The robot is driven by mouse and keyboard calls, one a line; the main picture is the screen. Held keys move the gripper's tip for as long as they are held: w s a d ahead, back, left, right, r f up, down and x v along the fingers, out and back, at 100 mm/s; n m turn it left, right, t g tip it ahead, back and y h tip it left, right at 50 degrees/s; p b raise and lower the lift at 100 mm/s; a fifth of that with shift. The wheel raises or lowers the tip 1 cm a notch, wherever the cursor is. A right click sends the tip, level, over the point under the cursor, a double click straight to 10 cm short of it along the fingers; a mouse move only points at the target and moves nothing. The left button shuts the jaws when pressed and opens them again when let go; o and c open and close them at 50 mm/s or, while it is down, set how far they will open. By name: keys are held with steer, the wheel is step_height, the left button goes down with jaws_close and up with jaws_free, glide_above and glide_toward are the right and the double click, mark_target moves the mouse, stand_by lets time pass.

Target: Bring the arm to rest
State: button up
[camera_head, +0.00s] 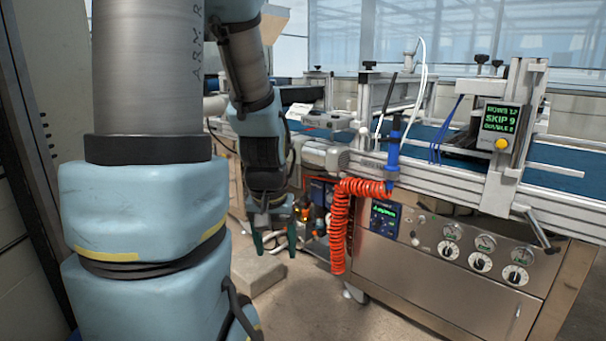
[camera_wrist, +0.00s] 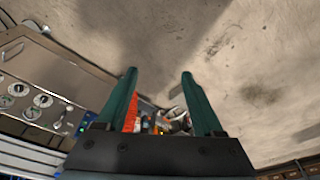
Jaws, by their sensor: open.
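My arm fills the left of the head view, with its large blue and grey links close to the camera. My gripper (camera_head: 275,241) hangs fingers-down in front of the left end of the tray seeder (camera_head: 455,262). In the wrist view my gripper (camera_wrist: 160,90) shows two green fingers spread apart, with nothing between their tips but the floor beyond. The fingers are open and empty and touch nothing that I can see.
The seeder carries a blue belt (camera_head: 555,155), a green-lettered display (camera_head: 499,118) and several dials. A coiled orange hose (camera_head: 339,225) hangs right of my gripper. A grey block (camera_head: 262,275) lies on the floor below.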

step_height(320, 180, up, 19)
steer(key=s+a+p, duration=0.1)
steer(key=s+p, duration=0.1)
steer(key=p, duration=1.6)
steer(key=shift+s+f+g, duration=0.15)
steer(key=shift+s+g, duration=0.05)
steer(key=shift+g, duration=0.1)
steer(key=shift+o, duration=0.3)
